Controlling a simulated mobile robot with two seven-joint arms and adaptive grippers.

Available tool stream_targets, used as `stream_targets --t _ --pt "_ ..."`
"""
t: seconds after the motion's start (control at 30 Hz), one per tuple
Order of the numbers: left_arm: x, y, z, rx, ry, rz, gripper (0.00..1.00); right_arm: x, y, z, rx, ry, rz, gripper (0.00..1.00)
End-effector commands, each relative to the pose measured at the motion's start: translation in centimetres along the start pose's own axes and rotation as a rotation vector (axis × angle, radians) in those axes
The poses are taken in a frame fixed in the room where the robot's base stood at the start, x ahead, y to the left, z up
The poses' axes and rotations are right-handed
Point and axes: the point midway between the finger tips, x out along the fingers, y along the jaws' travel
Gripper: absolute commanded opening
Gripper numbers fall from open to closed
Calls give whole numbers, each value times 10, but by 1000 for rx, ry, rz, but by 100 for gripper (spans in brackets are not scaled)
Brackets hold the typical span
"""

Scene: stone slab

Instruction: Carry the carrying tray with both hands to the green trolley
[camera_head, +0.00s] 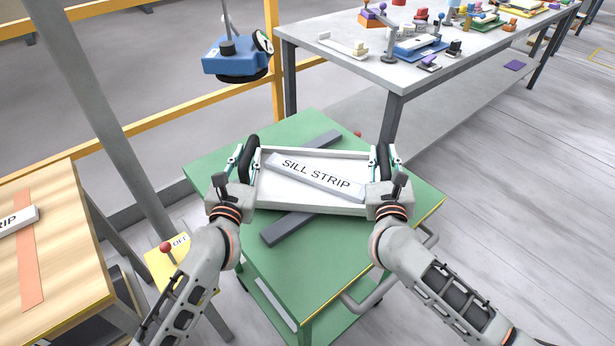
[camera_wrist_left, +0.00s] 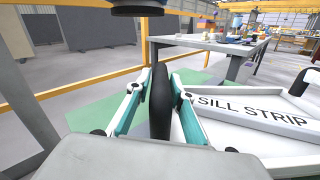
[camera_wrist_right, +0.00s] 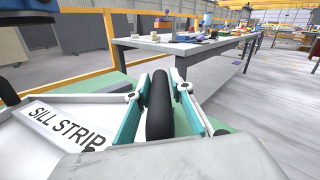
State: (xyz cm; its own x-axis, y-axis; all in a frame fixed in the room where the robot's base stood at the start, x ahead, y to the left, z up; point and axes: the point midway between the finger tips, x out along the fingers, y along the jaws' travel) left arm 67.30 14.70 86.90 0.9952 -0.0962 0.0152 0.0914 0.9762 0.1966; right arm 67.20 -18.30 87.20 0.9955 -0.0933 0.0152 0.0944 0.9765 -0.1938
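The white carrying tray (camera_head: 313,204) is over the top of the green trolley (camera_head: 335,250), with a grey sill strip (camera_head: 318,172) lying in it. I cannot tell whether the tray touches the trolley or the bars below it. My left gripper (camera_head: 245,160) is shut on the black handle (camera_wrist_left: 160,105) at the tray's left end. My right gripper (camera_head: 386,162) is shut on the black handle (camera_wrist_right: 159,105) at its right end. The tray looks about level.
Dark grey bars (camera_head: 285,229) lie across the trolley top, partly hidden under the tray. A grey table (camera_head: 330,46) with several small parts stands behind. A wooden table (camera_head: 70,270) is at left, and a blue device (camera_head: 235,62) hangs near the yellow rail (camera_head: 180,108).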

Motion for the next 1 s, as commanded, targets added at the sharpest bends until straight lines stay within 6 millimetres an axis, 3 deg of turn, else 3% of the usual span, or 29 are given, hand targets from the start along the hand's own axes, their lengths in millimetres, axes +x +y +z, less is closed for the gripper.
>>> stream_targets --t 0.47,1.0 --pt "-6 0 2 1 -2 0 34 0 0 3 0 -4 0 34" --pt "-102 1 3 1 -3 0 34 0 0 3 0 -3 0 34"
